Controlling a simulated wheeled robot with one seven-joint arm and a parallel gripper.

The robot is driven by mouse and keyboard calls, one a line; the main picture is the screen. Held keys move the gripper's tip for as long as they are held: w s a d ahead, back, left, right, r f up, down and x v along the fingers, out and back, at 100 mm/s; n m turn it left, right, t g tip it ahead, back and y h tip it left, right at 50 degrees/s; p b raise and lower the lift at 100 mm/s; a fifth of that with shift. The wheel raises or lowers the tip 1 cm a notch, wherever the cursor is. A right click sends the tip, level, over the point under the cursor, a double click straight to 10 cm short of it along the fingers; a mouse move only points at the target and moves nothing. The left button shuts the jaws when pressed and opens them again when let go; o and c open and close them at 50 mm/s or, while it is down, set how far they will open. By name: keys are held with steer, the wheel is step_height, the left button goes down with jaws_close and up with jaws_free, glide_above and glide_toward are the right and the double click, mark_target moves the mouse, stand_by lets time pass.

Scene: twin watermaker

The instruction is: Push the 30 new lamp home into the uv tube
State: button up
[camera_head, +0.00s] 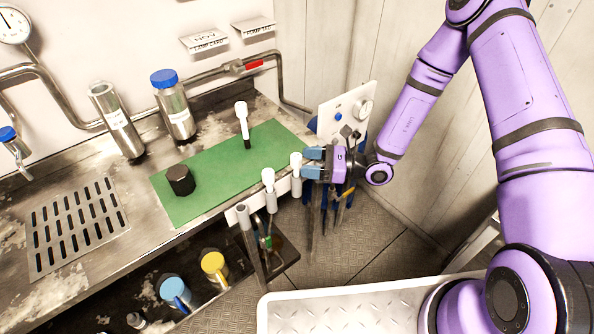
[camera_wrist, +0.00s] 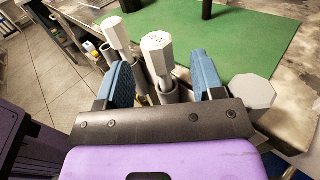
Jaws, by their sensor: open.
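A white lamp with a hexagonal head marked "30 W" (camera_wrist: 157,42) stands between my gripper's fingers in the wrist view, its lower part in a grey socket. In the head view, a white-headed lamp (camera_head: 296,160) is just left of my fingertips. My gripper (camera_head: 312,163) is open, its blue fingers apart; it also shows in the wrist view (camera_wrist: 165,82). I cannot tell whether either finger touches the lamp. A second white lamp (camera_head: 268,180) stands in a grey holder beside it. I cannot tell which part is the uv tube.
A white-headed piece with a black base (camera_head: 242,125) and a black cap (camera_head: 181,180) stand on the green mat (camera_head: 215,165). An open grey tube (camera_head: 245,216) is at the rail's left end. Another hexagonal head (camera_wrist: 252,92) is close beside my right finger. Steel cylinders (camera_head: 117,122) stand behind.

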steer(key=shift+w+a, duration=0.15)
steer(key=shift+a, duration=0.75)
steer(key=shift+w+a, duration=0.2)
steer(key=shift+a, duration=0.7)
steer(key=shift+w+a, duration=0.15)
steer(key=shift+a, duration=0.75)
steer(key=c, duration=1)
steer(key=shift+r, duration=0.15)
step_height(320, 180, up, 18)
steer(key=shift+f, duration=0.15)
